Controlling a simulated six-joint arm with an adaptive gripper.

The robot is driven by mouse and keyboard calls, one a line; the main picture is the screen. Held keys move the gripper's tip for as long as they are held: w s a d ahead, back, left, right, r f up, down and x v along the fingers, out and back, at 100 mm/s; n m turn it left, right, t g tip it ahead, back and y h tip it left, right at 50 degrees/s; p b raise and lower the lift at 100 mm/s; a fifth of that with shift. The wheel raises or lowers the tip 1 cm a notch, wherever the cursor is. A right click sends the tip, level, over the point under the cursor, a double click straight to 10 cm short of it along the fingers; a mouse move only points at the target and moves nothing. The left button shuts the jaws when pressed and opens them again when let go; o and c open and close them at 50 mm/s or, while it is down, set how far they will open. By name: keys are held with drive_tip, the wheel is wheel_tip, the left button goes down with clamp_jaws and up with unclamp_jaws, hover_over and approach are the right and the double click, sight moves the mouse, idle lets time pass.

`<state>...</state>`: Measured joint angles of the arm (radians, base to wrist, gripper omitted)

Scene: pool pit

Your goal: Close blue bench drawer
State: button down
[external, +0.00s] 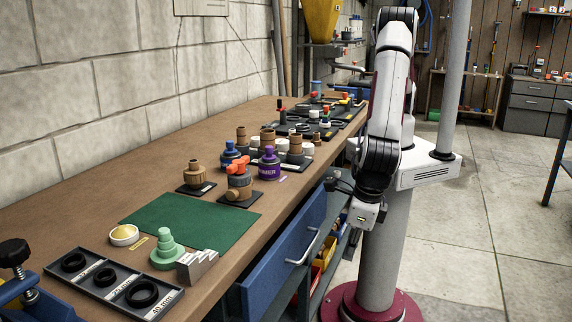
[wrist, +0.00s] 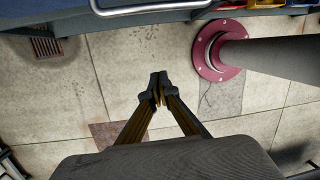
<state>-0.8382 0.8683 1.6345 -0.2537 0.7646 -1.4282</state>
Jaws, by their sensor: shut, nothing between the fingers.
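The blue bench drawer (external: 283,262) is under the front edge of the wooden bench, with a pale metal bar handle (external: 303,247) on its front. Its front seems to stand out from the bench edge; how far is hard to tell. In the wrist view the handle (wrist: 155,7) crosses the top edge, with only a strip of blue around it. My gripper (wrist: 158,88) is shut and empty, its fingertips together over the floor and apart from the handle in that picture. In the external view my wrist is right of the drawer, beyond its handle, and the fingers are not clear.
The bench top (external: 95,215) holds a green mat (external: 190,222), a black ring tray (external: 112,284) and several fittings. Open shelving with coloured bins (external: 327,254) is beside the drawer. My round red base is close by. The concrete floor (external: 450,270) to the right is clear.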

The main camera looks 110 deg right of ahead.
drive_tip(key=s+a+f+m+t+y, duration=0.2)
drive_tip(key=s+a+f+y, duration=0.1)
drive_tip(key=a+f, duration=0.65)
drive_tip(key=s+a+f+m+t+y, duration=0.1)
drive_tip(key=s+a+f+m+y, duration=0.2)
drive_tip(key=a+f, duration=0.65)
drive_tip(key=w+d+r+m+t, duration=0.1)
drive_tip(key=w+r+m+t, duration=0.15)
drive_tip(key=w+t, duration=0.55)
drive_tip(key=w+d+r+m+t+h, duration=0.1)
drive_tip(key=w+d+r+t, duration=0.2)
drive_tip(key=r, duration=0.4)
drive_tip(key=w+d+r+m+t+h, duration=0.1)
drive_tip(key=w+d+r+t+h, duration=0.1)
drive_tip(key=d+r, duration=0.4)
drive_tip(key=shift+w+r+m+t+h, duration=0.35)
drive_tip(key=shift+w+r+t, duration=0.35)
drive_tip(key=shift+w, duration=0.15)
drive_tip(key=shift+f, duration=0.1)
